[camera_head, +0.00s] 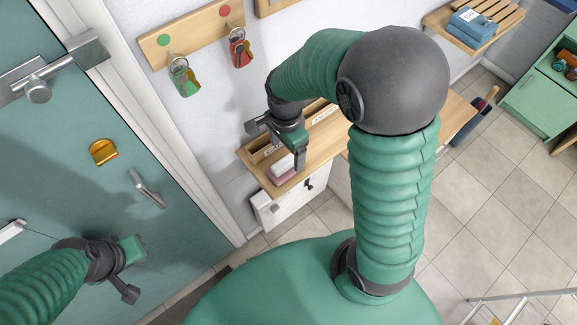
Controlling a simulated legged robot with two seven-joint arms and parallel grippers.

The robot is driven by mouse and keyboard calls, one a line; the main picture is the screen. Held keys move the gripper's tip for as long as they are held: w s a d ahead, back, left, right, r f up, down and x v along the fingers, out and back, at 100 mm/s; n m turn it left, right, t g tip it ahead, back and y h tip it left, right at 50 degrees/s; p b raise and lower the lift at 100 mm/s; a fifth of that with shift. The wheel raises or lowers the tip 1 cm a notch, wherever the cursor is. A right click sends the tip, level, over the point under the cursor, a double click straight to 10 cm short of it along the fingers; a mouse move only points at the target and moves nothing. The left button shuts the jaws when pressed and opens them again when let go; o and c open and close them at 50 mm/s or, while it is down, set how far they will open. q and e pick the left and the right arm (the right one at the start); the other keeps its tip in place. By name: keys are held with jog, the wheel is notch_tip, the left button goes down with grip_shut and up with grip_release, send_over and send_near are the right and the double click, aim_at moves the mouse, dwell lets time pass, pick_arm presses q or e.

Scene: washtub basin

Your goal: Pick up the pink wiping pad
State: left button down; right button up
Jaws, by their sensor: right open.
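A small pad, pink below and white on top (282,171), lies on the wooden shelf (318,153) near its front left corner. My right gripper (277,148) is above the shelf at the pad, with its fingers spread apart. One dark finger reaches down beside the right end of the pad, and the other is up and to the left. I cannot tell whether the finger touches the pad. My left gripper (127,270) is at the lower left in front of the teal door, away from the shelf; its finger gap is unclear.
A wooden organiser (262,153) stands at the back of the shelf, close to my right gripper. A white cabinet (284,207) is below. Keys hang on a wall rack (190,33). The teal door (62,160) is at left. Tiled floor (485,175) is open at right.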

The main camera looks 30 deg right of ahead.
aim_at(285, 162)
jog(key=f, duration=0.2)
jog(key=a+f, duration=0.1)
jog(key=f, duration=0.4)
jog(key=shift+a+f, duration=0.15)
jog(key=shift+f, duration=0.15)
jog(key=shift+w+f, duration=0.1)
jog(key=shift+f, duration=0.15)
jog(key=shift+d, duration=0.5)
jog(key=c, duration=0.5)
jog(key=shift+a, duration=0.35)
jog(key=c, duration=1.1)
pick_arm(q)
jog(key=shift+a, duration=0.3)
pick_arm(e)
jog(key=shift+d, duration=0.15)
